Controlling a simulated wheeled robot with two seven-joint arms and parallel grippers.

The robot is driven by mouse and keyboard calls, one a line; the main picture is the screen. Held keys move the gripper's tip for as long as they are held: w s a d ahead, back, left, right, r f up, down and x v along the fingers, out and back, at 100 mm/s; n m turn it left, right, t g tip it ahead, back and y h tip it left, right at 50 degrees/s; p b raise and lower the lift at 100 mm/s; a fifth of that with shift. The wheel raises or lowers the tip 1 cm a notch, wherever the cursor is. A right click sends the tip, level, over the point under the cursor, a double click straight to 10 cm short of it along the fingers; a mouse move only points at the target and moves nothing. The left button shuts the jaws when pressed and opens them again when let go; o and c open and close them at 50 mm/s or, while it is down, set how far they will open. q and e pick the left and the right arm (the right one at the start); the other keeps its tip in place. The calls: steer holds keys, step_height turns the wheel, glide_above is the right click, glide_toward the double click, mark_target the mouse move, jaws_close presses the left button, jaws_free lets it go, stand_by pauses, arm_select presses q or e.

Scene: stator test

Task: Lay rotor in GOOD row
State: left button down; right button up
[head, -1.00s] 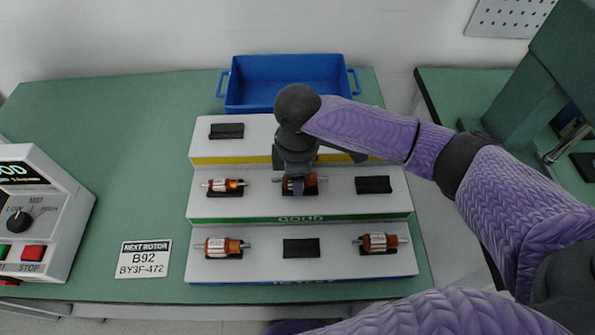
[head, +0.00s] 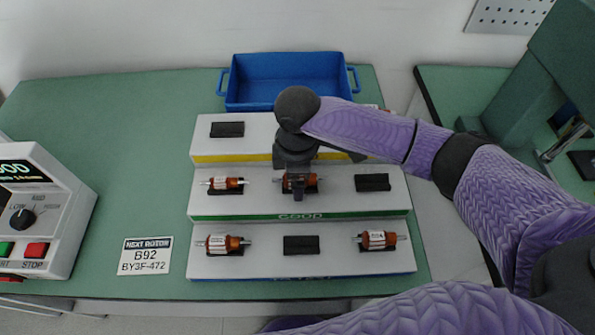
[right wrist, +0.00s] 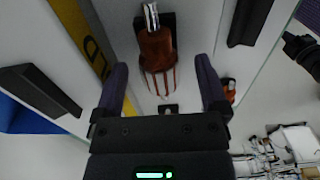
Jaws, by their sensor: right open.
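A copper-and-white rotor (head: 310,180) lies in the middle black cradle of the green-edged GOOD row (head: 240,217). My right gripper (head: 296,192) is over it and partly hides it in the head view. In the right wrist view, the rotor (right wrist: 157,50) lies between the open fingers of the right gripper (right wrist: 162,68), with a gap on each side. Another rotor (head: 225,184) lies in the left GOOD cradle. The right GOOD cradle (head: 373,182) is empty. My left gripper is not in view.
The front row holds rotors at left (head: 222,244) and right (head: 377,240), with an empty middle cradle (head: 301,245). The yellow-edged back row has an empty left cradle (head: 227,129). A blue bin (head: 290,105) stands behind. A tester (head: 55,222) and label card (head: 145,256) are left.

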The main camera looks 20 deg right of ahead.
step_height(320, 180, up, 9)
steer(key=p, duration=0.3)
steer(key=shift+r, duration=0.5)
steer(key=shift+f, duration=0.1)
